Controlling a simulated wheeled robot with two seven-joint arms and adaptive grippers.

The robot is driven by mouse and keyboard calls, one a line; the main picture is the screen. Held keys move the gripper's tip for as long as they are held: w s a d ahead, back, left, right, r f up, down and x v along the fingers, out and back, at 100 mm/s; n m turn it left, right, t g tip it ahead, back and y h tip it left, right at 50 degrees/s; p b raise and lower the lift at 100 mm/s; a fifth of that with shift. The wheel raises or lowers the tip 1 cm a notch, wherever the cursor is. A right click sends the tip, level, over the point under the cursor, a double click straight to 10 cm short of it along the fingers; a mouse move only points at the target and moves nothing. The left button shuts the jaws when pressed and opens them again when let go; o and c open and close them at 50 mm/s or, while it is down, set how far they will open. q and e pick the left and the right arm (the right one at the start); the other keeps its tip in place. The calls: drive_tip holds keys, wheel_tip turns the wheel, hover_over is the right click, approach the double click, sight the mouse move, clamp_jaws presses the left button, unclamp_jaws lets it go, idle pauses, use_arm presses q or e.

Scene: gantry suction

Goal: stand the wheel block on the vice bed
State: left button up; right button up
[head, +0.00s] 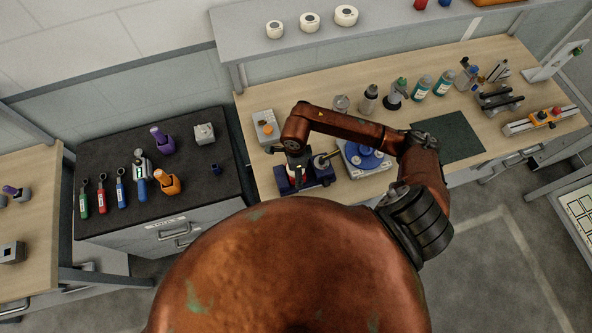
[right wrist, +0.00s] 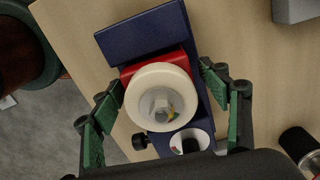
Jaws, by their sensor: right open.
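The wheel block, a red block with a cream wheel (right wrist: 160,97) on its upper face, rests on the dark blue vice (right wrist: 142,32) in the right wrist view. I cannot tell how exactly it is seated, since the wheel hides its base. The vice also shows in the head view (head: 321,176), partly covered by my arm. My right gripper (right wrist: 162,77) is open, with a green-padded finger on each side of the block, apart from the wheel. In the head view my right gripper (head: 297,166) points down over the vice. My left gripper is out of view.
A blue round device (head: 366,157) stands just right of the vice, and a grey box with an orange button (head: 266,128) behind left. Bottles and fixtures line the back right of the bench. A dark green mat (head: 455,138) lies clear.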

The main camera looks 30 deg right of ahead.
drive_tip(key=shift+w+r, duration=0.1)
drive_tip(key=shift+r, duration=0.35)
wheel_tip(320, 180, up, 11)
drive_tip(key=shift+r+b, duration=0.15)
drive_tip(key=shift+b, duration=1.05)
